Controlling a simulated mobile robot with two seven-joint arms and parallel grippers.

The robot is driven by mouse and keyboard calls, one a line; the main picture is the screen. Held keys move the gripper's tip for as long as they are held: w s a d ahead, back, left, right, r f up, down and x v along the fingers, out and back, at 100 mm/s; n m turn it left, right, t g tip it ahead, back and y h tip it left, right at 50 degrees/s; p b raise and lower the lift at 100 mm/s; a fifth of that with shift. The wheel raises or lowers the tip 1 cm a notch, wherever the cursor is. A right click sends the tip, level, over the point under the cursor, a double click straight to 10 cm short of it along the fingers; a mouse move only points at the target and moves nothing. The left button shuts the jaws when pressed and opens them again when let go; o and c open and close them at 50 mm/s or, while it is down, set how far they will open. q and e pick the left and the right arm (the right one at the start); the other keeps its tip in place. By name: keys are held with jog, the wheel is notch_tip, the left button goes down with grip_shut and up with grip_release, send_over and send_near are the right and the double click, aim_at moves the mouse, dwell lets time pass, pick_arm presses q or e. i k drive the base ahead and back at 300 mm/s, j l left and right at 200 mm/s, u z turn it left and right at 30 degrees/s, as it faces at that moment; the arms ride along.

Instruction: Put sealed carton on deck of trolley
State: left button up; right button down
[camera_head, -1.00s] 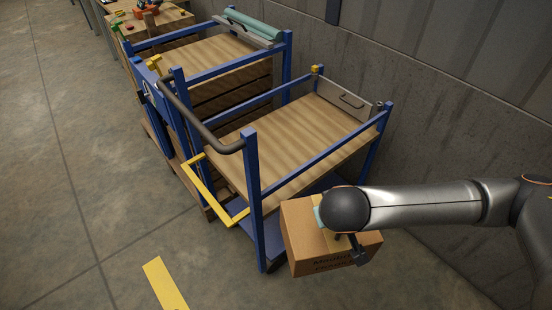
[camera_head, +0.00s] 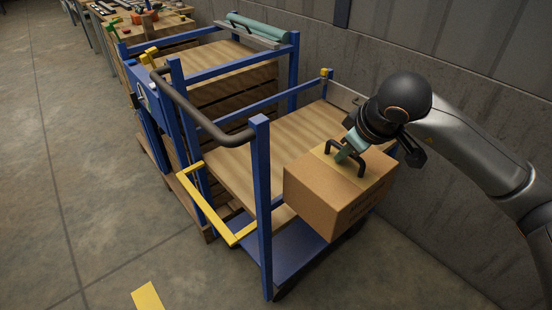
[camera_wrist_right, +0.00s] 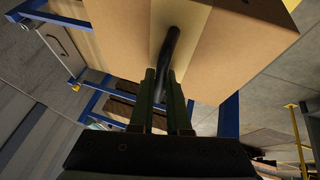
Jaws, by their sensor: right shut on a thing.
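The sealed carton (camera_head: 335,190) is a brown box with a tape strip and a dark handle on top. My right gripper (camera_head: 348,152) is shut on that handle and holds the carton up, slightly tilted, in front of the trolley's near right side. In the right wrist view the gripper fingers (camera_wrist_right: 168,100) close on the dark handle of the carton (camera_wrist_right: 235,45). The trolley has blue posts and a wooden upper deck (camera_head: 235,172), partly hidden behind the carton. A blue lower deck (camera_head: 290,247) shows beneath. My left gripper is not in view.
A yellow bar (camera_head: 205,208) sticks out at the trolley's left. A dark push handle (camera_head: 200,112) curves over the deck's left side. A second wooden-decked cart (camera_head: 195,70) stands behind. A concrete wall (camera_head: 450,60) runs along the right.

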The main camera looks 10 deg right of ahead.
aim_at(283, 160)
jog(key=i+j, duration=0.45)
jog(key=i, duration=0.15)
jog(key=i+j, duration=0.45)
jog(key=i, duration=0.1)
